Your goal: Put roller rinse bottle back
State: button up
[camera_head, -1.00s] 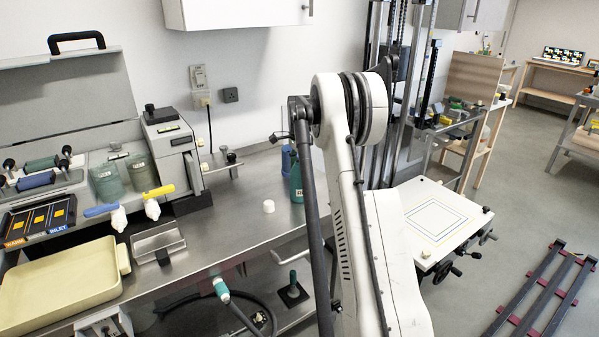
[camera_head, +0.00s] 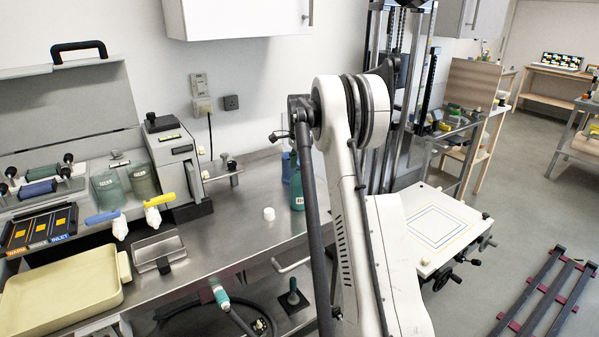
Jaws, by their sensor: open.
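A teal-green bottle (camera_head: 297,190) with a pale label stands upright on the steel bench, partly hidden by my arm; it may be the roller rinse bottle, but I cannot read its label. A blue bottle-like item (camera_head: 286,167) shows just behind it. A small white cap-like piece (camera_head: 269,214) sits on the bench to the left of the teal bottle. My white arm fills the middle of the view. My gripper does not show.
The steel bench (camera_head: 235,225) has bare room around the white piece. Left are a cream tray (camera_head: 60,290), a roller unit (camera_head: 40,185), tinted jars (camera_head: 108,187) and yellow- and blue-handled tools. A white baseboard (camera_head: 435,225) stands right. A dark rail frame (camera_head: 545,300) lies on the floor.

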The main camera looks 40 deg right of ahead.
jog(key=shift+r+p, duration=0.5)
jog(key=shift+r, duration=0.85)
notch_tip(320, 180, up, 12)
dwell(0.5)
